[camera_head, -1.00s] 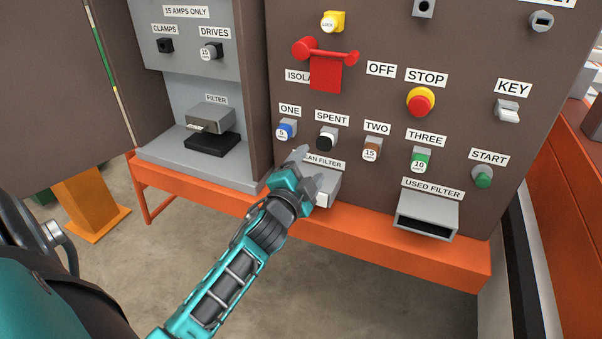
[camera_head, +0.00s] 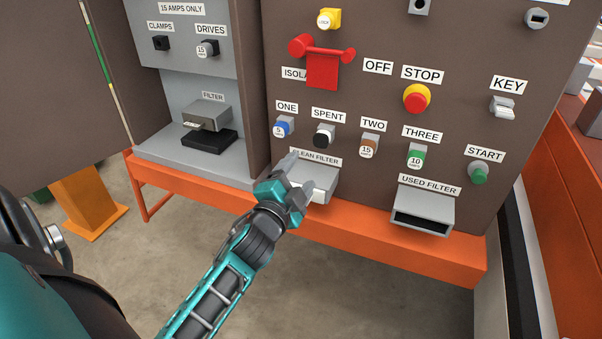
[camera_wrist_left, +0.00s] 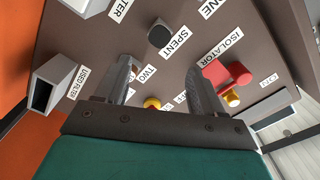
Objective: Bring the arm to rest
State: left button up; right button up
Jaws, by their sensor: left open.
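My left gripper (camera_head: 299,173) is open and empty in the head view, in front of the panel's lower part by the CLEAN FILTER label. It partly covers the clean filter box (camera_head: 322,183). In the left wrist view its two fingers (camera_wrist_left: 160,85) stand apart with nothing between them, and the panel (camera_wrist_left: 185,60) lies beyond. My left arm comes in from the lower left. My right gripper is not in view.
The panel carries fuses ONE (camera_head: 283,126), SPENT (camera_head: 323,136), TWO (camera_head: 369,146) and THREE (camera_head: 415,155), a red isolator handle (camera_head: 322,69), a stop button (camera_head: 416,99) and a used filter box (camera_head: 423,210). An orange frame (camera_head: 400,253) runs below.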

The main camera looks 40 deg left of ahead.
pick_arm(q)
jog(key=s+d+f+n+g+h, duration=0.65)
jog(key=s+d+f, duration=0.85)
jog(key=d, duration=0.3)
notch_tip(320, 180, up, 11)
jog(key=s+a+p, duration=0.1)
jog(key=a+p, duration=0.2)
jog(key=p, duration=1.2)
jog(key=shift+s+r, duration=0.15)
jog(key=shift+s, duration=0.05)
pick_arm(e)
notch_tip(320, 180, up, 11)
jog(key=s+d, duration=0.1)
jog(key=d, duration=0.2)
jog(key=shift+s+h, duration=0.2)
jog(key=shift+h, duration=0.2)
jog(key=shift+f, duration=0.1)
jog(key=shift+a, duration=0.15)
